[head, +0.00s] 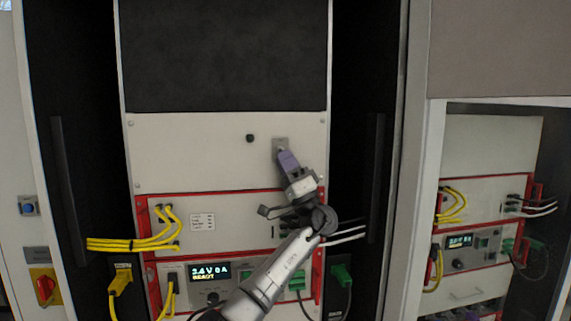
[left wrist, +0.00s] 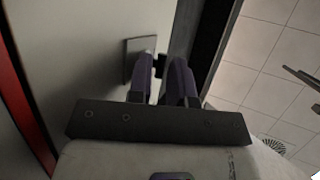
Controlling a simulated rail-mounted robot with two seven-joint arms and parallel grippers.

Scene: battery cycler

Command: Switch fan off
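A small grey switch plate (head: 280,143) sits on the pale upper panel, right of its middle. It also shows in the left wrist view (left wrist: 134,66), with a short black switch handle (left wrist: 161,63) standing out from it. My left gripper (head: 283,153) is at the plate, its purple fingers pointing at it and covering its lower part. In the left wrist view the fingertips (left wrist: 161,70) are a narrow gap apart, with the black handle between them; they look shut on it. My right gripper is in neither view. No fan label can be read.
A small black knob (head: 250,138) is left of the plate. Yellow cables (head: 135,243) and white cables (head: 345,236) come off the red-framed units below. A lit display (head: 209,272) is lower left of my arm. Black handles (head: 375,177) flank the cabinet.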

